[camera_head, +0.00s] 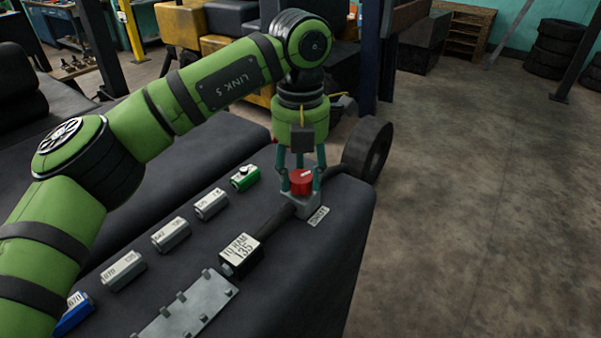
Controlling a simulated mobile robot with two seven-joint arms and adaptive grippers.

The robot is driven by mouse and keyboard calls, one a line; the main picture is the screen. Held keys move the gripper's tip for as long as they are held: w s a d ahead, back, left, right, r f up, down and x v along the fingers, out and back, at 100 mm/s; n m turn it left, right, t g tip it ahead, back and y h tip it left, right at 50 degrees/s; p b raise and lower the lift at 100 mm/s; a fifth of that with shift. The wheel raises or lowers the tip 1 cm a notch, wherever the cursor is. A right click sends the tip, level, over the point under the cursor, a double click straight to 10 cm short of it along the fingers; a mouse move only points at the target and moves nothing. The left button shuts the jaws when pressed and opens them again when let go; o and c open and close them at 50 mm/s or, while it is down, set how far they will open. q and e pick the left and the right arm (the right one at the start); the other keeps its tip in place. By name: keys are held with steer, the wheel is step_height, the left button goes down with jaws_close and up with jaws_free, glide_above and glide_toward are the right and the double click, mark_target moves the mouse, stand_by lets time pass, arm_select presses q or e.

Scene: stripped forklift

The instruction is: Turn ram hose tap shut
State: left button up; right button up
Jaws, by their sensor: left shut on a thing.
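The ram hose tap has a red round knob (301,182) with a pale mark on top, on a grey valve body (305,205) at the far end of the dark bench top. My left gripper (301,178) points down over the knob from above. Its teal fingers are shut on the knob's sides. A dark hose (272,220) runs from the valve body to a black block with a white label reading "TO RAM 135" (241,252). A small label (318,216) lies beside the valve. My right gripper is not in view.
A row of labelled grey blocks (171,235), with a green one (245,178) and a blue one (74,314) at its ends, lies left of the hose. A metal plate (186,308) is in front. A dark wheel (368,150) stands behind the valve. Open floor (480,220) lies right.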

arm_select(q)
steer(key=m, duration=0.3)
steer(key=shift+s+f+m, duration=0.1)
steer(key=shift+f+m, duration=0.1)
steer(key=shift+m, duration=0.2)
steer(key=m, duration=0.3)
steer(key=shift+m, duration=0.3)
steer(key=m, duration=0.3)
steer(key=shift+m, duration=1.9)
steer(key=o, duration=1.1)
steer(key=shift+c, duration=0.2)
steer(key=shift+o, duration=0.4)
steer(key=shift+r, duration=0.15)
